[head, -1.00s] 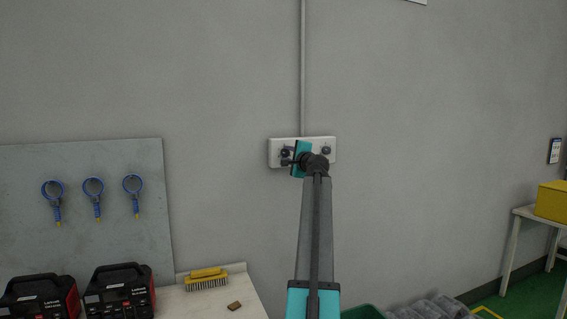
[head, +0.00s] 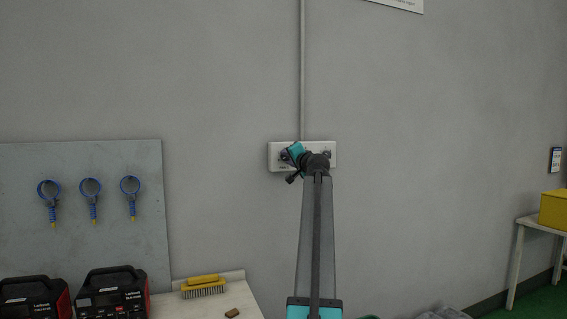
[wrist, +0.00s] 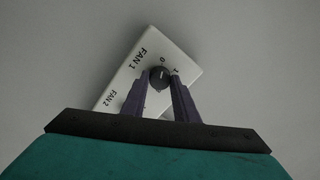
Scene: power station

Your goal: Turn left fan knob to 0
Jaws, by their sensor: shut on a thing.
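A white switch panel (head: 274,160) is fixed to the grey wall, and my arm covers its middle. In the wrist view the panel (wrist: 187,56) looks tilted, with the label FAN 1 beside a small dark round knob (wrist: 159,77). The marks 0 and 1 are printed around this knob. A pale mark shows on it, but its exact direction is hard to tell. My gripper (wrist: 160,80) is shut on this left knob, one finger on each side. In the head view my gripper (head: 286,156) is at the panel's left part, turned at a slant. The right knob (head: 327,154) is partly hidden.
A conduit (head: 303,75) runs up the wall from the panel. To the left are a grey board (head: 110,180) with blue ring tools, black-and-red machines (head: 113,292) and a yellow brush (head: 203,287) on a bench. The wall around the panel is otherwise clear.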

